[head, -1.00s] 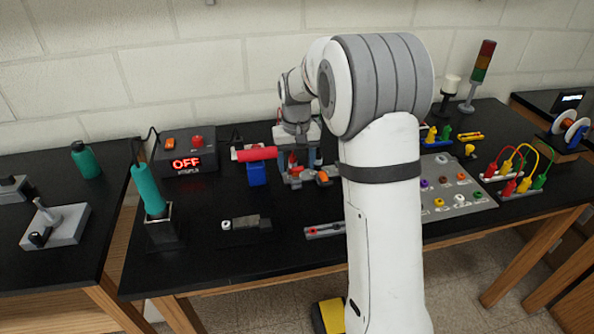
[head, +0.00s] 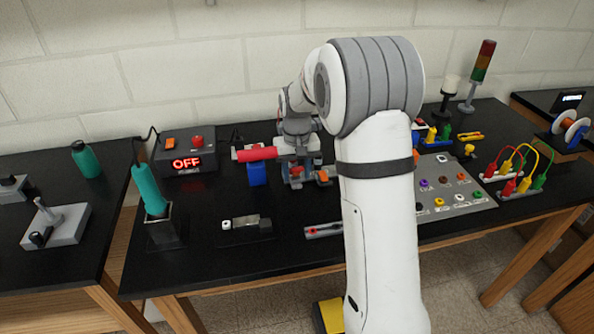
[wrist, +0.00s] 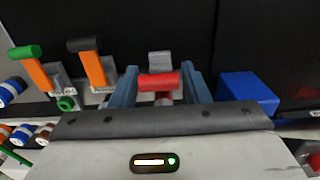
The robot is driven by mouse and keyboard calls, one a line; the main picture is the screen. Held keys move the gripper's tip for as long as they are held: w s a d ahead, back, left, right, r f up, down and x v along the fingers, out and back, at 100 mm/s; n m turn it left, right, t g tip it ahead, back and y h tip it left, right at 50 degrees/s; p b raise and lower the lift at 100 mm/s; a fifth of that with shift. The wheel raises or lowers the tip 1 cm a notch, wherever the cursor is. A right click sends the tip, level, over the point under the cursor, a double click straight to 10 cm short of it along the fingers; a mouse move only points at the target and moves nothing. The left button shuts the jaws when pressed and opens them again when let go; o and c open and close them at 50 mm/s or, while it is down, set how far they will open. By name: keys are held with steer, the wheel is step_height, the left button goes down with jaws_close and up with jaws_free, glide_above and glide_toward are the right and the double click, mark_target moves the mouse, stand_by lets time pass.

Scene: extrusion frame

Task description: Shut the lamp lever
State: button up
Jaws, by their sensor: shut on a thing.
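A lever with a red cylindrical handle (wrist: 159,82) lies between the two blue-grey fingers of my gripper (wrist: 160,90) in the wrist view. The gripper is shut on this handle. A grey piece shows just beyond it; the lever's base is hidden by the gripper body. Two orange levers stand to its left, one with a green handle (wrist: 25,51) and one with a black handle (wrist: 83,44). Their labels are too small to read. In the head view my gripper (head: 296,176) is low over the lever unit, partly hidden by my arm.
A blue block (head: 257,173) stands close left of the gripper, with a red cylinder (head: 257,153) above it. A box with an OFF display (head: 187,162) and a teal-handled tool (head: 148,190) are further left. A panel of coloured sockets (head: 458,188) is at right.

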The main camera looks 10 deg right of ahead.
mark_target(296, 182)
steer(key=shift+c, duration=0.7)
steer(key=shift+f+b, duration=0.15)
steer(key=shift+b, duration=0.25)
steer(key=t+b, duration=0.1)
steer(key=b, duration=0.1)
steer(key=f+t+b, duration=0.1)
steer(key=b, duration=0.2)
steer(key=shift+s, duration=0.3)
steer(key=t+b, duration=0.1)
steer(key=b, duration=0.2)
steer(key=t+b, duration=0.2)
steer(key=b, duration=0.2)
steer(key=s+f+t+b, duration=0.1)
steer(key=b, duration=0.2)
steer(key=shift+t+b, duration=0.3)
steer(key=shift+b, duration=0.1)
steer(key=t+b, duration=0.2)
steer(key=b, duration=0.4)
steer(key=shift+f, duration=0.2)
steer(key=shift+s+t+b, duration=0.1)
steer(key=shift+t+b, duration=0.6)
steer(key=shift+b, duration=0.5)
steer(key=shift+r+t+b, duration=0.15)
steer(key=shift+t+b, duration=0.15)
steer(key=shift+b, duration=0.1)
